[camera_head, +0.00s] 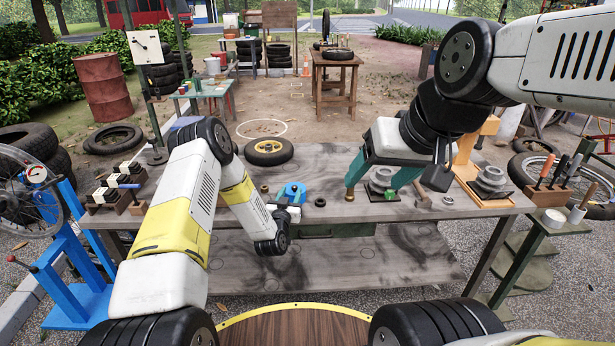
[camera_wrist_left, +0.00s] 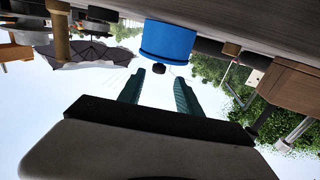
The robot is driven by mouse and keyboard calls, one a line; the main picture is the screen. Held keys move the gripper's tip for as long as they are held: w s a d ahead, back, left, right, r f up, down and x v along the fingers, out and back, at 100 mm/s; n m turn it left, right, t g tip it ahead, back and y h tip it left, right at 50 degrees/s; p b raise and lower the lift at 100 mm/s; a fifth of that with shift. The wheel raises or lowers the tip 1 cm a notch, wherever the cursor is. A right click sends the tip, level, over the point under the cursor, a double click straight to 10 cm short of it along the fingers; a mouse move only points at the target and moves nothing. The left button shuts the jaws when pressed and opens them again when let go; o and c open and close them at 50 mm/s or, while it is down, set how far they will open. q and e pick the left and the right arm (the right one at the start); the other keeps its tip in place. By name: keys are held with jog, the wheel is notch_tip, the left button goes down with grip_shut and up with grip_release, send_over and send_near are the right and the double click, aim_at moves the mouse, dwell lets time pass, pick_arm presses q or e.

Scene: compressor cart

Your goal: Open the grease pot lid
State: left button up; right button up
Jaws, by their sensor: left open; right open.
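The blue grease pot (camera_head: 295,189) stands on the workbench, beyond my left gripper in the head view. In the left wrist view, which is upside down, the pot (camera_wrist_left: 168,40) hangs from the bench at the top, with a small dark knob (camera_wrist_left: 158,69) on its lid. My left gripper (camera_wrist_left: 158,85) is open, and its two teal fingers point towards the pot with the knob between them in the picture. I see no contact.
A wheel with a yellow hub (camera_head: 268,151) lies at the back of the workbench (camera_head: 330,163). A small black ring (camera_head: 320,202) lies right of the pot. A wooden tray (camera_head: 487,192) with metal parts is on the right.

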aim_at(296, 183)
pick_arm(q)
jog(key=shift+d+f, duration=0.15)
jog(key=shift+f, duration=0.1)
jog(key=shift+w+d, duration=0.15)
jog(key=shift+w, duration=0.1)
jog(key=x, duration=0.7)
grip_shut()
dwell(1.0)
